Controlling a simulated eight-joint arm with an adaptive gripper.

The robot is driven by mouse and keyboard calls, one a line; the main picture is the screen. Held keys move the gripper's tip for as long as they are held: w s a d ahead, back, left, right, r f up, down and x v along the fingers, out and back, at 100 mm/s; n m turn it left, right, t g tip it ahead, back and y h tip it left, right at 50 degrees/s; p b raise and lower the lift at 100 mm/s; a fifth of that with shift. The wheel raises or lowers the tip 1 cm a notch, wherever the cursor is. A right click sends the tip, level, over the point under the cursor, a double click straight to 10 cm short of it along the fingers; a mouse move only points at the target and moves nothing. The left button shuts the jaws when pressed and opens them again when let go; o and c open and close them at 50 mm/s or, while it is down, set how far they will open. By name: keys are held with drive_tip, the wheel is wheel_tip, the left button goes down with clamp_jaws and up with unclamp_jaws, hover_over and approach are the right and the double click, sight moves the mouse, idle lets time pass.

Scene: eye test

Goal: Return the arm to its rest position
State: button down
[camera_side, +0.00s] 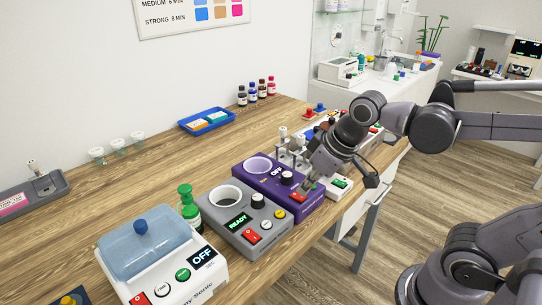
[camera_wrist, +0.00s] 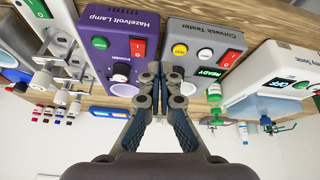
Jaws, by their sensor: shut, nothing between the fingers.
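My gripper (camera_side: 308,187) is shut and empty. In the side view its fingertips are over or close to the front panel of the purple lamp box (camera_side: 258,181), by its red and green buttons; I cannot tell if they touch. In the wrist view my gripper (camera_wrist: 160,78) shows with its fingers together, between the purple box (camera_wrist: 112,22) labelled "Hazelvolt Lamp" and the grey tester (camera_wrist: 205,32). My arm reaches in from the right in the side view.
The grey tester (camera_side: 260,222) reads READY. A white device with a blue lid (camera_side: 143,245) reads OFF. A green bottle (camera_side: 189,212), a blue tray (camera_side: 207,124) and several small bottles (camera_side: 256,92) stand on the wooden bench (camera_side: 165,170).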

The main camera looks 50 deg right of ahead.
drive_tip(key=s+d+f+t, duration=0.1)
drive_tip(key=d+m+t, duration=0.1)
drive_tip(key=shift+s+d+f+m, duration=0.3)
drive_tip(key=shift+s+f, duration=0.05)
idle(0.4)
drive_tip(key=c, duration=1.3)
unclamp_jaws()
drive_tip(key=shift+w+r, duration=0.1)
drive_tip(key=shift+r, duration=0.15)
drive_tip(key=o, duration=1.3)
drive_tip(key=w+d+r, duration=0.1)
drive_tip(key=w+r, duration=0.3)
drive_tip(key=r, duration=0.1)
drive_tip(key=shift+d+g+h, duration=0.25)
drive_tip(key=shift+g+h, duration=0.15)
drive_tip(key=w+d+r+g, duration=0.2)
drive_tip(key=w+d+r, duration=0.35)
drive_tip(key=w, duration=0.25)
drive_tip(key=w+d+r+g, duration=0.2)
drive_tip(key=w+d+r, duration=0.2)
drive_tip(key=w+r, duration=0.3)
drive_tip(key=w+d+f+g, duration=0.2)
drive_tip(key=w+d+f, duration=0.1)
drive_tip(key=w+d, duration=0.3)
wheel_tip(320, 180, down, 10)
drive_tip(key=shift+s+d, duration=0.35)
